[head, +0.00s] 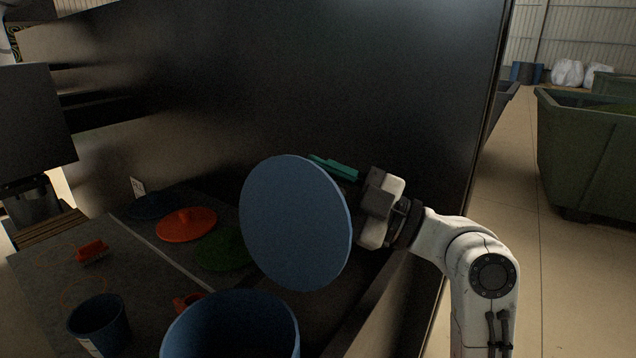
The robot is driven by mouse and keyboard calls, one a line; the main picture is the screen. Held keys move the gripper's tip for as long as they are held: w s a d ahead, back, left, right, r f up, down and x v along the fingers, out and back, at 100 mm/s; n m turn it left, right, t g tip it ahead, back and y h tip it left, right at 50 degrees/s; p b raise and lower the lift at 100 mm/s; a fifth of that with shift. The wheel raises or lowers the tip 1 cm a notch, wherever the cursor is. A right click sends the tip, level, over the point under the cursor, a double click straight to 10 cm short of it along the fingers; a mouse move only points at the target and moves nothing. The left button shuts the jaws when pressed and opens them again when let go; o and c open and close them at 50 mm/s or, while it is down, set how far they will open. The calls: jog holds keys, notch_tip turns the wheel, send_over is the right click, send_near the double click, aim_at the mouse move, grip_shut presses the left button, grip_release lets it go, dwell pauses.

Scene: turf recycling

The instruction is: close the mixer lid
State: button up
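The mixer lid (292,222) is a flat blue disc in the middle of the head view. It stands tilted steeply, its broad face towards me. Below it, the open blue mixer drum (228,338) shows its rim and dark inside, cut off by the bottom edge. My gripper (352,195) is at the lid's right edge, partly behind it. A teal piece (335,168) reaches from the gripper to behind the lid's upper edge. The lid hides part of the gripper, so its fingertips and any contact with the lid do not show.
A dark panel (330,80) rises behind the lid. On the grey worktop (45,270) are a blue bucket (98,325), a small orange object (91,251), and orange (187,224) and green (222,250) discs. Green bins (590,150) stand on the floor at right.

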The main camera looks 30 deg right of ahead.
grip_shut()
jog(key=shift+a+b, duration=0.1)
jog(key=shift+b, duration=0.25)
